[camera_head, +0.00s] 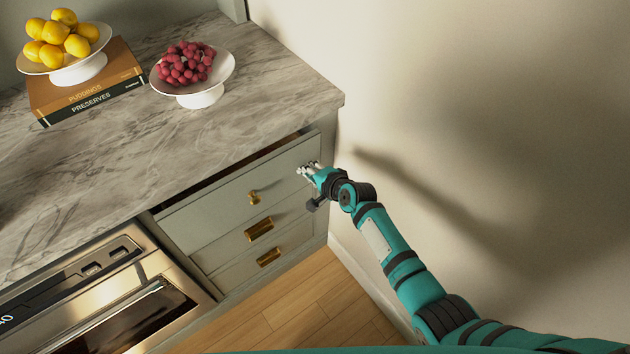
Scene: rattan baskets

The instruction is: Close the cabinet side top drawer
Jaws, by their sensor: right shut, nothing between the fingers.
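The top drawer (226,205) of the grey-green cabinet is partly open, with a dark gap showing between its front and the marble counter. Its front carries a small brass knob (254,197). My right gripper (305,170) is shut and empty, at the upper right end of the drawer front, right of the knob. The fingertips look to be at or very near the front; I cannot tell if they touch. My left gripper is not in view.
Two lower drawers with brass cup pulls (259,229) look shut. A steel oven (120,300) stands at the left. The marble counter (110,160) holds a bowl of lemons (72,70) on books (92,100) and a bowl of red fruit (200,95). A wall (440,60) bounds the right.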

